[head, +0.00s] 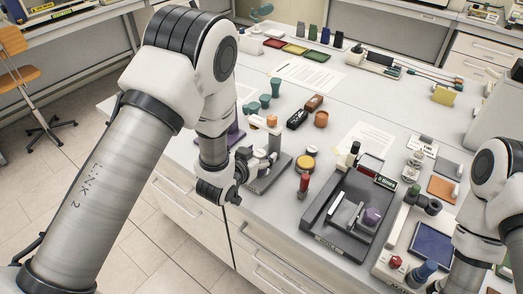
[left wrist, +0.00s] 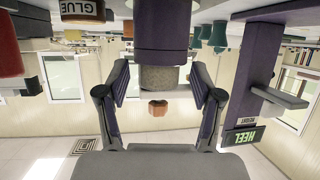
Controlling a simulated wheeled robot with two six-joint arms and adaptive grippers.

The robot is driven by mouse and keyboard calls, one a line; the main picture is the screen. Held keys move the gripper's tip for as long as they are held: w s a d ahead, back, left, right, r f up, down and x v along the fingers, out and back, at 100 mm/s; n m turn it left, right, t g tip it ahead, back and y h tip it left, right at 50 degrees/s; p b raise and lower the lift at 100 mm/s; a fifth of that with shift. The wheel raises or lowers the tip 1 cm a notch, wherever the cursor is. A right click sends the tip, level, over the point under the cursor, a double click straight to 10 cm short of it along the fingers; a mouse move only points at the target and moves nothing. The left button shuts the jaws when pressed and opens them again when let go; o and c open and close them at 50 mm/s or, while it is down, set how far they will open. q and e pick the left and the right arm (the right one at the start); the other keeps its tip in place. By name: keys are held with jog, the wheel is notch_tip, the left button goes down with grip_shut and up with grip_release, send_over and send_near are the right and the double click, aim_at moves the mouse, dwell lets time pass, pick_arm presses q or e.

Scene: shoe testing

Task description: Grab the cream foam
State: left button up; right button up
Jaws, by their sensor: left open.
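My left gripper (head: 228,190) hangs at the near edge of the bench, beside a grey stand (head: 268,178) with pale upright pieces. In the left wrist view, which is upside down, my left gripper (left wrist: 158,110) is open, with one finger on each side. Between the fingers, apart from both, is a dull beige-grey cylinder (left wrist: 160,78) joined to a dark purple part (left wrist: 160,35). It may be the cream foam, but its colour is hard to tell in this light. My right arm is at the right edge; its gripper is out of the picture.
A yellow-topped jar (head: 305,162), a red bottle (head: 304,183) and a dark tray device (head: 350,215) stand to the right. Teal cups (head: 265,101) and brown items are behind.

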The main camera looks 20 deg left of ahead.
pick_arm(q)
jog(key=shift+w+d+f, duration=0.15)
jog(key=shift+w+d, duration=0.1)
jog(key=shift+w, duration=0.15)
jog(key=shift+s+a, duration=0.15)
jog(key=shift+s, duration=0.1)
jog(key=shift+s+a, duration=0.1)
jog(key=shift+a, duration=0.05)
jog(key=c, duration=0.4)
jog(key=shift+c, duration=2)
